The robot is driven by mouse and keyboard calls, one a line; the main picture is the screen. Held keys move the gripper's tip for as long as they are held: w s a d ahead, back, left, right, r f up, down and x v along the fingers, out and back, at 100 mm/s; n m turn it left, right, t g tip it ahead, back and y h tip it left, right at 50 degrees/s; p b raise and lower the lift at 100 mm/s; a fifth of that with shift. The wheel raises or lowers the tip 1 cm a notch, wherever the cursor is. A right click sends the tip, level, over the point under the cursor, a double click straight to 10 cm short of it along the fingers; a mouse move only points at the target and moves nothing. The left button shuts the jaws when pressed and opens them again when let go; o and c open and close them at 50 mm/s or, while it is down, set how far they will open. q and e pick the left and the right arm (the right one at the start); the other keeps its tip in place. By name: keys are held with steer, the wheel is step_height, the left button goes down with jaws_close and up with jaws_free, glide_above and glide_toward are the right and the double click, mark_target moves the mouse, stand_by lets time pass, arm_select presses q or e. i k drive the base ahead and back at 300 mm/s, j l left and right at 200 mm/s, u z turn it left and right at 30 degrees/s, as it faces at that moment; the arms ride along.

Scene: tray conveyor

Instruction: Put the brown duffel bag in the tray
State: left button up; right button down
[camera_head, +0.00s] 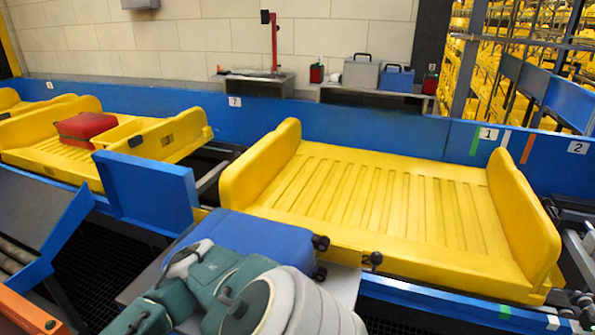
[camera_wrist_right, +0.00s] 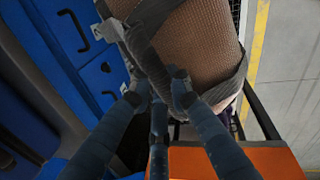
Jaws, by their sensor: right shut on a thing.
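The brown duffel bag (camera_wrist_right: 200,45) fills the upper middle of the right wrist view, with dark straps across it. It does not show in the head view. My right gripper (camera_wrist_right: 161,86) has its fingers closed at the bag's near edge, by a dark strap; the exact contact is hard to see. The yellow tray (camera_head: 385,190) in the head view is empty, with a ribbed floor and raised ends. My left gripper is not in view.
A blue suitcase (camera_head: 255,237) lies in front of the tray, partly behind my arm. A second yellow tray at the left holds a red suitcase (camera_head: 86,127). A blue wall (camera_head: 350,125) runs behind the trays. An orange surface (camera_wrist_right: 235,160) lies below my right fingers.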

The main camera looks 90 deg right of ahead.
mark_target(441, 219)
steer(key=k+j, duration=0.1)
steer(key=k, duration=0.5)
steer(key=k+j, duration=0.1)
steer(key=k, duration=0.5)
steer(key=k+z, duration=0.6)
steer(key=k, duration=0.15)
steer(key=l+z, duration=0.1)
steer(key=z, duration=1.2)
